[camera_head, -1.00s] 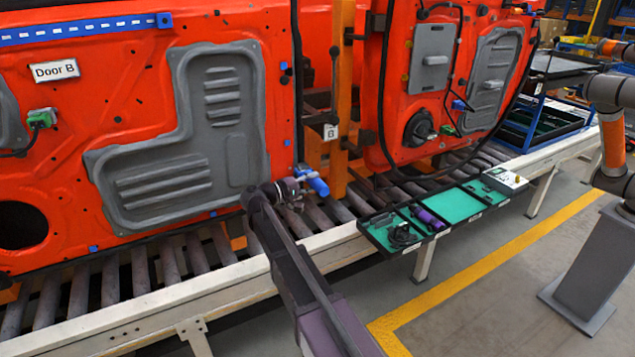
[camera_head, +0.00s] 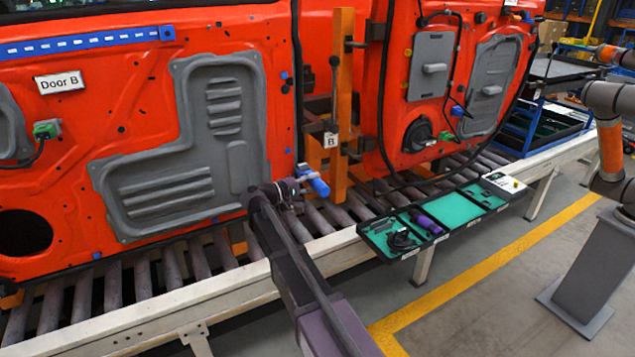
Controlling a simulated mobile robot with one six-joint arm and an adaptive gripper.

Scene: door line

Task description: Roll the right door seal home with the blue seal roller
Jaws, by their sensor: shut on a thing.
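My gripper (camera_head: 300,188) is shut on the blue seal roller (camera_head: 315,184), low in the gap between two red doors. The roller's blue part sticks out to the right of the dark fingers; its far end is small and hard to make out. The left door (camera_head: 130,110), marked Door B, has a dark strip along its right edge, just above and left of my gripper. The right door (camera_head: 398,90) has a black seal (camera_head: 372,110) along its left and lower edge. I see a gap between the roller and this seal in the picture, but depth is unclear.
An orange post (camera_head: 343,90) with a B tag stands between the doors. A roller conveyor (camera_head: 180,268) runs below them. A tray with green compartments (camera_head: 462,208) hangs on the conveyor's front edge, right of my arm. Another arm on a grey pedestal (camera_head: 590,255) stands at right.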

